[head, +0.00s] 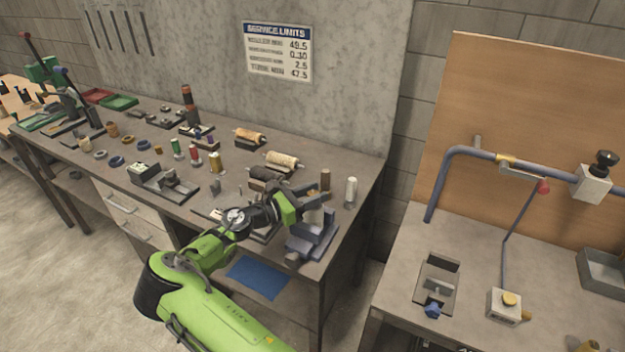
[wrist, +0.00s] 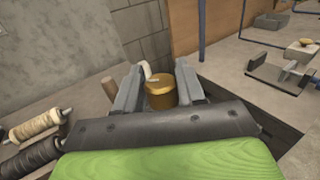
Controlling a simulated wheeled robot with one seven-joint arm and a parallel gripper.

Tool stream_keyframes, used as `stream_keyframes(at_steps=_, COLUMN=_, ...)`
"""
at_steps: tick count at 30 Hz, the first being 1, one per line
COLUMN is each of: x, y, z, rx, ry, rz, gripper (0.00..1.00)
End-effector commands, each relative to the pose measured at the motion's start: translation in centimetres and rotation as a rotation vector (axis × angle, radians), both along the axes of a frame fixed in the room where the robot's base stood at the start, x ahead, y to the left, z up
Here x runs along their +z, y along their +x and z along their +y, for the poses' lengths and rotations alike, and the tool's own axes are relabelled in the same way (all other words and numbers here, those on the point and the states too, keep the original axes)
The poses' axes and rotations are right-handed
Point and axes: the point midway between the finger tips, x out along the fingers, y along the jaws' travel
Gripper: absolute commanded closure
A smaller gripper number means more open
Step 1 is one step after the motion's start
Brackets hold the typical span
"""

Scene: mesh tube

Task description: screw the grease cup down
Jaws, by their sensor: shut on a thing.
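A brass-coloured round cup with a flat, rimmed top (wrist: 161,93), which looks like the grease cup, sits between the two grey fingers of my gripper (wrist: 159,84) in the wrist view. My gripper is shut on it. In the head view my gripper (head: 316,203) is at the right end of the long bench, above and behind a grey fixture (head: 312,238). The cup cannot be made out there. Whatever is under the cup is hidden, so I cannot tell whether it is seated or held clear.
A white cylinder (head: 350,192) and a brown cylinder (head: 325,180) stand close behind my gripper. Wound spools (head: 282,160) lie to the left. A gap separates the bench from the right table, which carries a blue pipe (head: 504,158) and a small block with a brass knob (head: 506,303).

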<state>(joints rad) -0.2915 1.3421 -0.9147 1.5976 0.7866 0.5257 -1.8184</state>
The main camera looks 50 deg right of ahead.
Motion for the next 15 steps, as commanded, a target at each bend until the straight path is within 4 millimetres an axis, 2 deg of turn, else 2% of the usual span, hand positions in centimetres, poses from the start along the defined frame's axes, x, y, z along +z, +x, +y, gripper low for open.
stream_keyframes(at_steps=1, x=0.58, y=0.08, z=-0.18, rx=-0.044, ry=-0.008, rz=-0.001, gripper=0.92)
stream_keyframes(at_steps=15, x=-0.23, y=0.06, z=-0.34, rx=-0.44, ry=-0.002, rz=-0.009, gripper=0.92)
